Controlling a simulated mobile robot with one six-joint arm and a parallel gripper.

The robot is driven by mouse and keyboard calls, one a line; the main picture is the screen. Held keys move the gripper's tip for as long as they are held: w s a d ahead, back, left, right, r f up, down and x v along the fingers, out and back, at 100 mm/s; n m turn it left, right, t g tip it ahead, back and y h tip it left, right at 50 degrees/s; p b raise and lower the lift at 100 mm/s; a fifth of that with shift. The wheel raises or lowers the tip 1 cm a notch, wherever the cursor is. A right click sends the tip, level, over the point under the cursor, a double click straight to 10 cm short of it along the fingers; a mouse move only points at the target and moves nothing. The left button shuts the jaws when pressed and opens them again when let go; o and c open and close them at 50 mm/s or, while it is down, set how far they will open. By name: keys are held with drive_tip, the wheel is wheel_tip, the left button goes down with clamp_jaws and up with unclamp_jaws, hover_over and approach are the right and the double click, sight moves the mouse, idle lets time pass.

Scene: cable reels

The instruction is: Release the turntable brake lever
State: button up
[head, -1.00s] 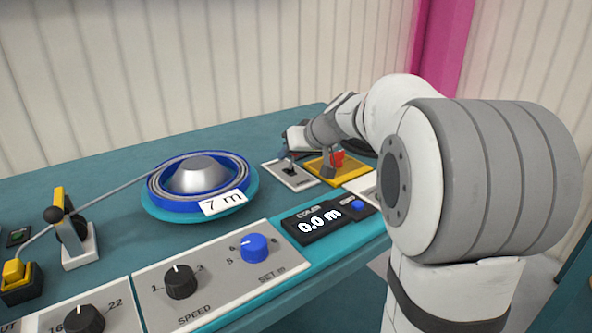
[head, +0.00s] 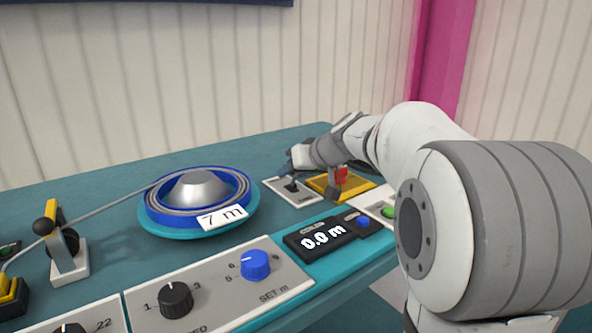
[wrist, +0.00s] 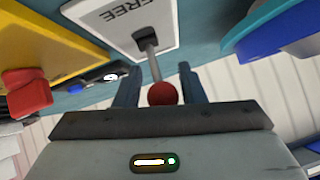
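The brake lever shows in the wrist view as a metal stem with a red ball knob (wrist: 162,94). It rises from a white plate (wrist: 112,14) marked FREE. In the head view that plate (head: 302,197) lies right of the turntable (head: 158,226). My gripper (wrist: 160,84) is open, with one finger on each side of the knob and a small gap beside it. In the head view my gripper (head: 290,162) is over the plate and its fingers are partly hidden. The turntable carries a blue reel with a 7 m tag (head: 222,217).
A yellow plate with a red-topped control (head: 340,176) stands close right of the lever plate; it also shows in the wrist view (wrist: 28,92). A display reading 0.0 m (head: 322,237) and a panel with knobs (head: 215,280) lie in front.

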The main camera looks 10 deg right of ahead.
drive_tip(key=shift+o, duration=0.9)
drive_tip(key=shift+r, duration=0.1)
drive_tip(key=p+v, duration=0.2)
drive_tip(key=v, duration=0.5)
drive_tip(key=shift+s+r, duration=0.15)
drive_tip(key=shift+s, duration=0.2)
drive_tip(key=shift+d, duration=0.1)
drive_tip(key=s+a+r+g+h+p, duration=0.1)
drive_tip(key=s+r+p, duration=0.3)
drive_tip(key=s+p, duration=0.4)
drive_tip(key=s+a+r+m+g+h+p, duration=0.1)
drive_tip(key=s+r+g+h+p, duration=0.1)
drive_tip(key=s+p, duration=0.7)
drive_tip(key=s+a+r+m+g+h+p, duration=0.1)
drive_tip(key=s+a+r+g+h+p, duration=0.1)
drive_tip(key=s+r+p, duration=0.3)
drive_tip(key=shift+s+r+g+p, duration=0.3)
drive_tip(key=shift+s+g+p, duration=0.4)
drive_tip(key=shift+s+p, duration=2.45)
